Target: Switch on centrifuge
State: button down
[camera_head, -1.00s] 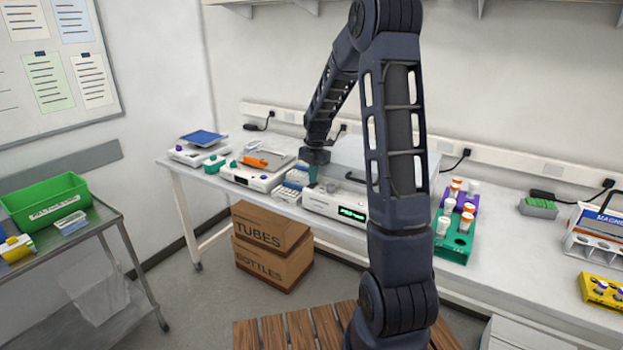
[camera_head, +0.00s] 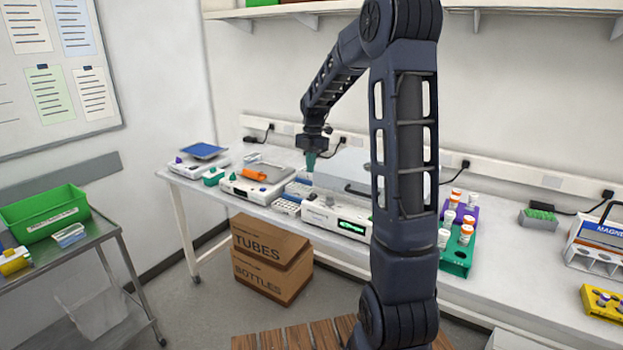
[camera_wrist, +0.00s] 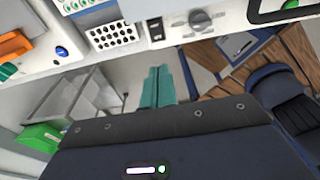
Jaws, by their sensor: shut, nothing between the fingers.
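The centrifuge (camera_head: 323,215) is a white bench unit with a grey lid, a black handle and a front display (camera_head: 352,227) lit green. It stands mid-bench, partly behind my arm. In the wrist view its white front (camera_wrist: 180,27) shows at the top, with a grey round knob (camera_wrist: 200,20) on it. My gripper (camera_head: 310,167) has teal fingers, closed together and empty, above the centrifuge's left front. They also show in the wrist view (camera_wrist: 157,72), apart from the knob. I cannot tell the knob's exact setting.
A white tube rack (camera_head: 287,207) and a balance-like unit with an orange item (camera_head: 254,174) stand left of the centrifuge. A green rack (camera_head: 457,256) with capped bottles stands to its right. Boxes (camera_head: 270,262) are on the floor below.

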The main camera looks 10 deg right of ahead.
jog(key=shift+s+a+r, duration=0.15)
jog(key=shift+r, duration=1.8)
